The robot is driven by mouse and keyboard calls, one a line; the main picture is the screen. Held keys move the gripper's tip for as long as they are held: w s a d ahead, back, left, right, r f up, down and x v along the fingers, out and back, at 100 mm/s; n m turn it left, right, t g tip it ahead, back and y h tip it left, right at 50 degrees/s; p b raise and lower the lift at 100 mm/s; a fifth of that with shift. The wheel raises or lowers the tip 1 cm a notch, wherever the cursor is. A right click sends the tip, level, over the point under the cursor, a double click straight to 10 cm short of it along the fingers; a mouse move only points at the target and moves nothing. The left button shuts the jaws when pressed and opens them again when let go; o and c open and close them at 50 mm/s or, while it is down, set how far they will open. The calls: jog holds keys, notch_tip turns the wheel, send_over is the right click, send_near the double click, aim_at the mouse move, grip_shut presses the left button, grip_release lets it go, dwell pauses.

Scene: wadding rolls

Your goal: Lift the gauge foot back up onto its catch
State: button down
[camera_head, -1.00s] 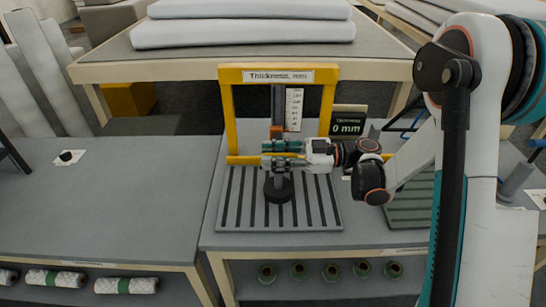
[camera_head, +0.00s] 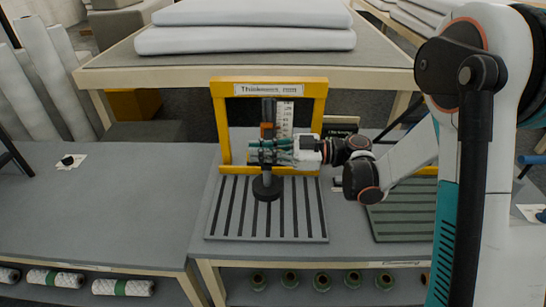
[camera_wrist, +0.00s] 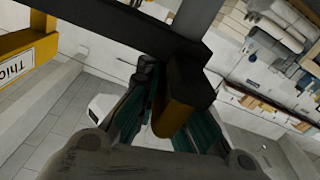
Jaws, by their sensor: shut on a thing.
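The gauge foot (camera_head: 266,188) is a dark round disc on a short stem, hanging below my gripper in the head view. It appears to hang above the slotted plate, but the gap is hard to judge. My gripper (camera_head: 268,152) reaches in from the right, shut on the foot's moving part; its fingers hide the grip. The wrist view shows teal fingers around an orange-yellow piece (camera_wrist: 178,112) under a dark bar (camera_wrist: 130,25). An orange block (camera_head: 266,130) sits on the dark column above my gripper. I cannot make out the catch.
The yellow frame (camera_head: 218,125) stands around the column, with a white scale (camera_head: 284,118) behind it. The slotted plate (camera_head: 225,222) lies below. A dark display (camera_head: 340,128) is partly hidden by my arm. The left tabletop (camera_head: 110,210) is mostly clear.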

notch_tip(320, 180, up, 8)
jog(key=p, duration=0.3)
jog(key=shift+w+p, duration=0.1)
jog(key=shift+p, duration=0.2)
jog(key=c, duration=1.8)
grip_release()
jog(key=shift+o, duration=0.7)
jog(key=shift+w+d+f, duration=0.15)
jog(key=shift+d+f, duration=0.05)
jog(key=shift+d, duration=0.55)
jog(key=s+d, duration=0.1)
jog(key=d, duration=0.9)
jog(key=shift+d, duration=0.35)
